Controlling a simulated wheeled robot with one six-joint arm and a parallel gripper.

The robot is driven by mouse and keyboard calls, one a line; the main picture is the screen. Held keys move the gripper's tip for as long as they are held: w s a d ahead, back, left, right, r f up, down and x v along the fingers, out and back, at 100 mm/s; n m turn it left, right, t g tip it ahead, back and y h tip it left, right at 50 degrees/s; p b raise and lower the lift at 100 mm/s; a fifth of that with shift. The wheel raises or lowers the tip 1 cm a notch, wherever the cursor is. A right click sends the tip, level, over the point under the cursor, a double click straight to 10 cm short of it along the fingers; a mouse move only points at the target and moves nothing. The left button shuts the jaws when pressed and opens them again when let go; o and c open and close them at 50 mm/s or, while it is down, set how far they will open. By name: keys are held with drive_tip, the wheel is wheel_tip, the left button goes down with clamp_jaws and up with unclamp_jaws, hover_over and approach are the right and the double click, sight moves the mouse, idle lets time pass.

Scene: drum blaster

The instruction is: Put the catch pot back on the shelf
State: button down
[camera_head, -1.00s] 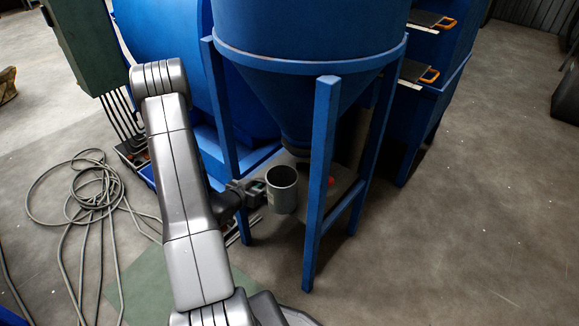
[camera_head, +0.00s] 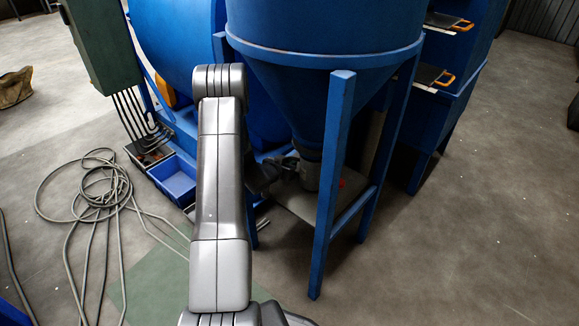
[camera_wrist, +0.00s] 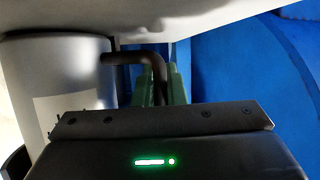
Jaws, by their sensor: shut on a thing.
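The catch pot (camera_head: 309,177) is a grey cylinder under the blue hopper's cone outlet, just above or on the grey shelf (camera_head: 297,205) between the hopper legs; I cannot tell if it touches. My gripper (camera_head: 288,168) reaches in from the left, beside the pot. In the wrist view the pot (camera_wrist: 65,85) fills the left, and its dark bent handle (camera_wrist: 135,58) runs between the green finger pads of my gripper (camera_wrist: 163,87), shut on it. A pale surface lies close above the pot there. A hopper leg partly hides the pot in the head view.
The blue hopper (camera_head: 320,55) stands on blue legs (camera_head: 332,190) close around the pot. A red knob (camera_head: 341,183) is near the pot's right. A coiled hose (camera_head: 95,190) and a blue bin (camera_head: 175,178) lie left.

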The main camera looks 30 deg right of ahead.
drive_tip(key=shift+f, duration=0.2)
drive_tip(key=c, duration=1.5)
unclamp_jaws()
drive_tip(key=shift+r, duration=0.25)
drive_tip(key=p+v, duration=0.2)
drive_tip(key=v, duration=1)
drive_tip(key=shift+f+p, duration=0.2)
drive_tip(key=shift+p, duration=0.2)
